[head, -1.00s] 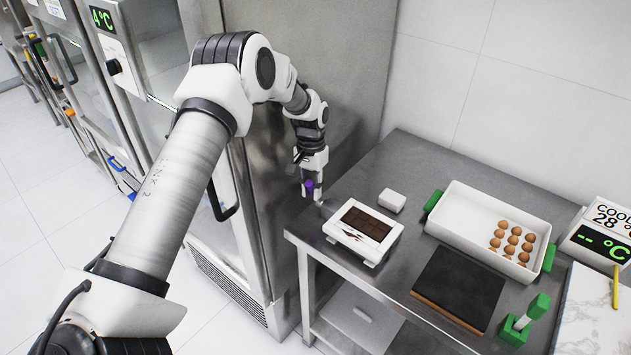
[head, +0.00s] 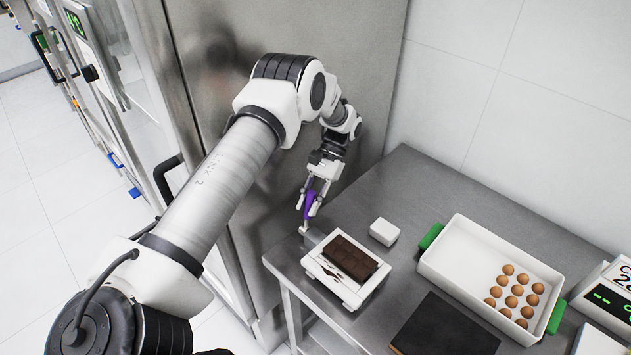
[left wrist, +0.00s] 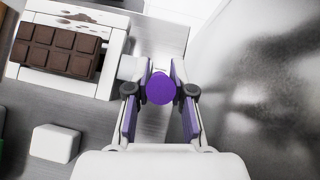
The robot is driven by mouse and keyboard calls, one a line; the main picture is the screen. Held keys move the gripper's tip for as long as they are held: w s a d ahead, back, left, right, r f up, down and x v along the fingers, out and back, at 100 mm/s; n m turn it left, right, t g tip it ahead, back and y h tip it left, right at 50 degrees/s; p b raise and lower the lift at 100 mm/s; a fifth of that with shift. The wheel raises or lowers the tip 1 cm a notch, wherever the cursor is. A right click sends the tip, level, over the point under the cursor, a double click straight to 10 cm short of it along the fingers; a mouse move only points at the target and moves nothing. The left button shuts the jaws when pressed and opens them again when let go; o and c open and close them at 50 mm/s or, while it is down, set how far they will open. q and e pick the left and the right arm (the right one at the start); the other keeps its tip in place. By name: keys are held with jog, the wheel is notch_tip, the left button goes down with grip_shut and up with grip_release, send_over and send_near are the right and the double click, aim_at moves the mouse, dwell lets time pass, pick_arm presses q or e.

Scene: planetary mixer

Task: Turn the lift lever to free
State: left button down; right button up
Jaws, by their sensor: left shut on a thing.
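My left gripper (head: 309,207) is at the near left end of the steel table, beside the white stand that holds the chocolate. It is shut on a purple knob, which shows as a round purple end (left wrist: 160,88) between the fingertips in the left wrist view. In the head view its purple body (head: 311,204) shows between the fingers. A small pale stub (head: 303,230) is just below the fingertips; I cannot tell how it joins the knob. No label or position mark of a lift lever is readable. My right gripper is not in view.
The white stand (head: 325,283) bears a dark chocolate slab (head: 350,258). A small white block (head: 384,232) is behind it. A white bin (head: 470,262) with several eggs and a dark board (head: 445,328) are to the right. A steel cabinet (head: 335,60) stands close behind my left arm.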

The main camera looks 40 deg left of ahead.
pick_arm(q)
jog(key=shift+f, duration=0.15)
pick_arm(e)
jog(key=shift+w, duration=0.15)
pick_arm(q)
jog(key=c, duration=1.2)
grip_release()
jog(key=shift+o, duration=1)
jog(key=shift+w, duration=0.2)
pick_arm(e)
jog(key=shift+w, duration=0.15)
pick_arm(q)
jog(key=shift+w+r, duration=0.2)
jog(key=shift+r, duration=0.1)
jog(key=v, duration=0.6)
jog(key=shift+w+r, duration=0.2)
jog(key=shift+w, duration=0.2)
